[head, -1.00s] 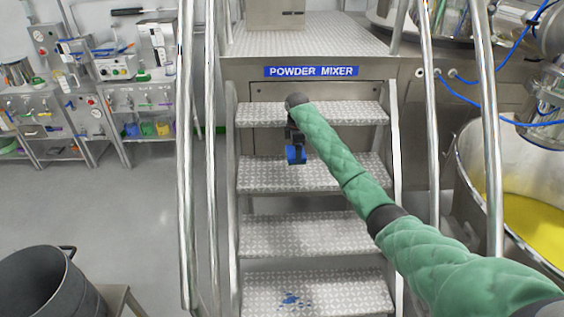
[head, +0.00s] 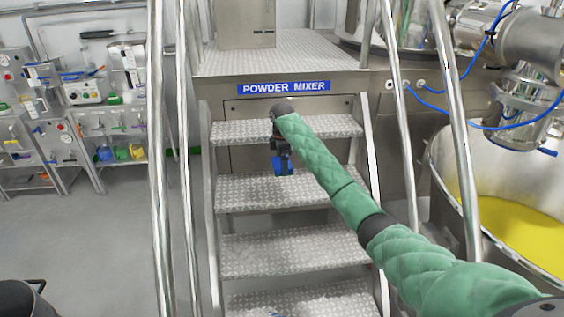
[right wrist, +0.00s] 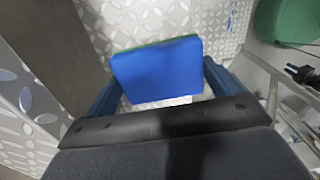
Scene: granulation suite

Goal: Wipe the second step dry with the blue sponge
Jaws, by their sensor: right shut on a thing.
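The metal stair with tread-plate steps stands in the middle of the head view. Its lowest visible step (head: 320,301) shows a bit of blue liquid (head: 277,315) at the bottom picture edge. The step above it (head: 290,255) looks bare. My right gripper (head: 281,158) hangs in front of the upper steps, shut on the blue sponge (head: 283,168). In the right wrist view the sponge (right wrist: 158,72) sits between the two fingers, blue face showing and a green edge behind. Small blue marks (right wrist: 232,14) show on metal plate beyond it. My left gripper is out of view.
Handrails (head: 158,150) flank the stair on both sides. A steel vessel with yellow powder (head: 515,222) stands at the right. A dark bucket (head: 20,298) is at the lower left, and a bench with lab items (head: 115,150) stands behind open floor.

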